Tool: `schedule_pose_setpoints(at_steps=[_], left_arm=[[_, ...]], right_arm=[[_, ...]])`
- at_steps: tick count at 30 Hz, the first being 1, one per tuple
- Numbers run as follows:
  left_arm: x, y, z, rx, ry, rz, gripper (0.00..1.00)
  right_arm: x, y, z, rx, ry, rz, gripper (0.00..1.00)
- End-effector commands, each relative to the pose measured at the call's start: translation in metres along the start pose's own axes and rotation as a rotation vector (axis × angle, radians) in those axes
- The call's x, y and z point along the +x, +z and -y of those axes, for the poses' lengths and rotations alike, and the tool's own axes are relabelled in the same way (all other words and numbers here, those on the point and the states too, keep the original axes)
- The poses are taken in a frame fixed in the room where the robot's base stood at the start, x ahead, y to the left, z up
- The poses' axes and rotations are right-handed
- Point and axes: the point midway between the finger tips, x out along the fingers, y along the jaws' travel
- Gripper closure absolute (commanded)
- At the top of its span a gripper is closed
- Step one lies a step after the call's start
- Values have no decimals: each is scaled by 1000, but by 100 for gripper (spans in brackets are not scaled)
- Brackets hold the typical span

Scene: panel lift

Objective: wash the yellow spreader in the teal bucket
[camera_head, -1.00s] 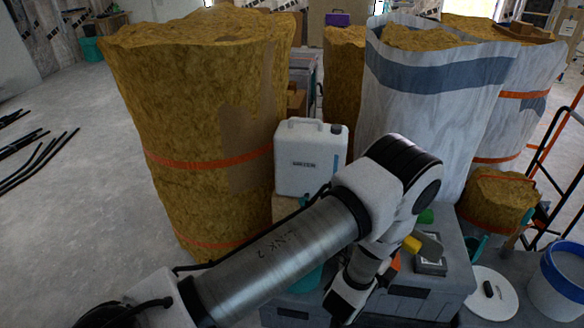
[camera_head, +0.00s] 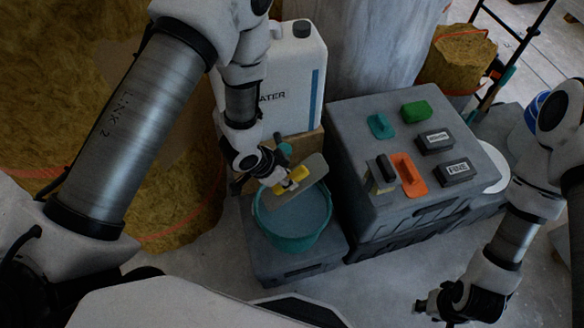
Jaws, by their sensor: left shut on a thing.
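The yellow spreader (camera_head: 297,175) has a yellow handle and a flat greyish plate. My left gripper (camera_head: 279,182) is shut on its handle and holds it tilted over the back of the teal bucket (camera_head: 291,243). The plate's lower part overlaps the bucket's opening; I cannot tell whether it touches the water. The bucket stands upright with pale bluish water inside, on a low grey box. My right gripper (camera_head: 428,307) is at the lower right, away from the bucket and over the floor; its fingers are small and dark, so their opening is unclear.
A grey case (camera_head: 360,130) right of the bucket carries an orange float (camera_head: 409,175), a teal float (camera_head: 380,126), a green sponge (camera_head: 414,112), a black-handled tool and two labelled dark blocks. A white water canister (camera_head: 297,75) stands behind the bucket. An insulation roll is at left.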

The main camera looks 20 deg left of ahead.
Motion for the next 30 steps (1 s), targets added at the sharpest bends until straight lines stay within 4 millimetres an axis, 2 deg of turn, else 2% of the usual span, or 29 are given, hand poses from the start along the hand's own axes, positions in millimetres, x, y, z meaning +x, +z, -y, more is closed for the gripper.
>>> schedule_pose_setpoints(at_steps=[5,15,24,30], left_arm=[[13,7,-1,-2,2,-1,100],[57,30,0,-1,1,-2,100],[91,47,0,-2,0,-2,100],[100,52,0,-1,0,-3,100]], right_arm=[[14,1,0,-1,0,1,60],[60,0,0,-1,0,1,60],[85,0,0,-1,0,1,60],[90,0,0,-1,0,1,60]])
